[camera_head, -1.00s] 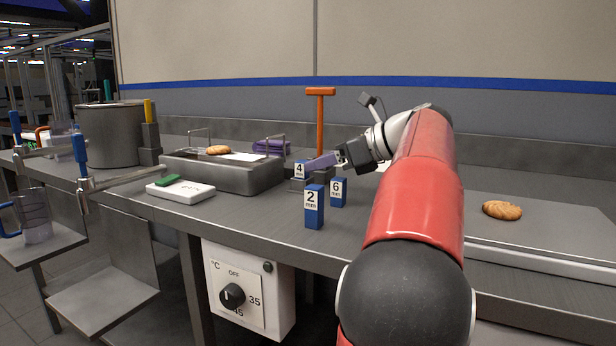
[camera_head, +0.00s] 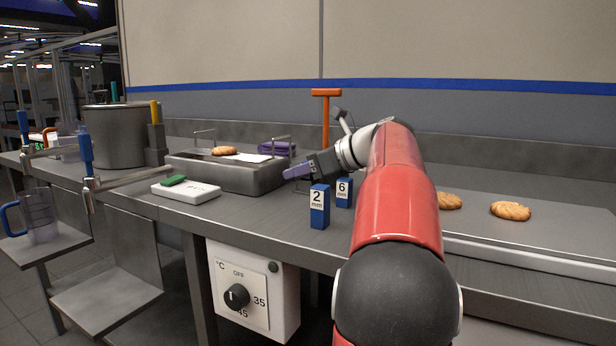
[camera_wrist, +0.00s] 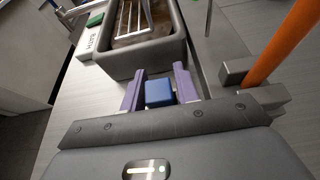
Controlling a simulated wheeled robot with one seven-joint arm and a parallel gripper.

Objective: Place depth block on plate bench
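My gripper (camera_head: 290,173) has purple fingers and is low over the bench (camera_head: 262,222), beyond the block marked 2 mm (camera_head: 319,207). In the wrist view a blue block (camera_wrist: 159,93) sits between the two fingers of my gripper (camera_wrist: 159,88). The fingers stand apart around it with hardly any gap; I cannot tell whether they press on it. This block's number is hidden, and the head view does not show it. The block marked 6 mm (camera_head: 344,192) stands upright right of the 2 mm block.
A deep metal tray (camera_head: 225,177) with a biscuit lies left of my gripper. An orange T-shaped post (camera_head: 325,120) rises behind. A white box (camera_head: 190,193) is at front left. A flat plate (camera_head: 560,240) with biscuits is at right.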

